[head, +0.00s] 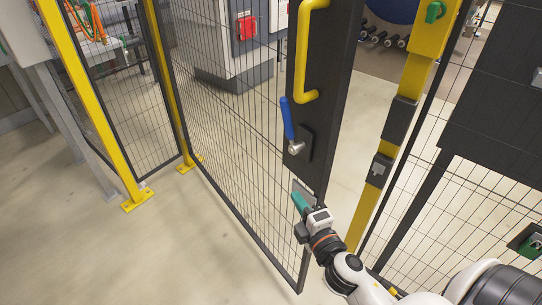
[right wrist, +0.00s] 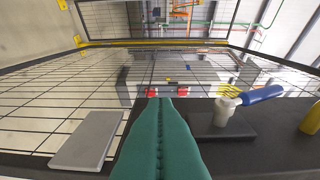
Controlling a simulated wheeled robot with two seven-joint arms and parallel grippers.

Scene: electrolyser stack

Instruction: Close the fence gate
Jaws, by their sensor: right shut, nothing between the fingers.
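The fence gate (head: 240,160) is a dark mesh panel with a dark upright board (head: 322,95) along its free edge. The board carries a yellow pull handle (head: 300,94) and a blue lever (head: 288,118). The gate stands ajar, with a gap between its free edge and the yellow post (head: 388,138). My right gripper (head: 297,198), with teal fingers, is shut and empty, below the lever and close to a small grey plate (head: 300,187). In the right wrist view the shut fingers (right wrist: 160,105) lie between that plate (right wrist: 88,140) and the lever (right wrist: 262,95); contact is unclear. My left gripper is out of view.
The yellow post bears black latch boxes (head: 379,170) and a green knob (head: 434,12). Fixed mesh fencing stands right of it. Yellow fence posts (head: 120,160) are bolted down at left. A cabinet with a red switch (head: 246,27) stands behind the mesh. The floor at front left is clear.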

